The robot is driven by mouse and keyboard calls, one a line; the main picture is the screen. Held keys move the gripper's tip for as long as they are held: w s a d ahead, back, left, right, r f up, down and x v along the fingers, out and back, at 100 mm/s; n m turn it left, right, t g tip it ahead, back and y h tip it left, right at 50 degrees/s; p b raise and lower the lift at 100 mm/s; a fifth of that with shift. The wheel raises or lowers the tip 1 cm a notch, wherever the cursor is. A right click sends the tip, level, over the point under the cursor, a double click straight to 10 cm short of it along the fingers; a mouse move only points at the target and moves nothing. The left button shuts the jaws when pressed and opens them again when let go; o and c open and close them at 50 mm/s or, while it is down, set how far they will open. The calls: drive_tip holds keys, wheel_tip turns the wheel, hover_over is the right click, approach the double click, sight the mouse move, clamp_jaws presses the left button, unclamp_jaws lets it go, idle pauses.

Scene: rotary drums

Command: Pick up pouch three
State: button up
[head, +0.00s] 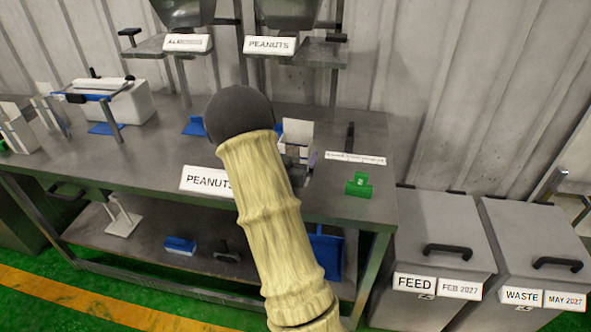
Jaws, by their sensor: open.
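I cannot pick out pouch three, and no label reading "three" is legible. A white box-like item (298,133) stands on the steel table behind my arm, partly hidden by it, with small grey parts beside it that I cannot identify. My arm, in a ridged pale yellow cover with a dark rounded end, rises across the middle of the head view. My gripper's fingers do not show, so its place relative to any pouch cannot be told.
The steel table (110,170) carries a "PEANUTS" sign (204,180), a green item (359,185), blue pieces (195,126) and a sealer-like device (112,100). Hoppers (285,14) stand behind. A blue item (180,245) lies on the lower shelf. Feed (435,240) and waste bins (530,240) stand right.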

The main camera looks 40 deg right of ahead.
sight(298, 143)
idle(0.3)
drive_tip(key=shift+w+d+r, duration=0.15)
drive_tip(key=shift+w+d, duration=0.1)
drive_tip(key=shift+d, duration=0.05)
drive_tip(key=p+x, duration=0.1)
drive_tip(key=x, duration=0.3)
drive_tip(key=shift+w+d, duration=0.15)
drive_tip(key=c, duration=1.6)
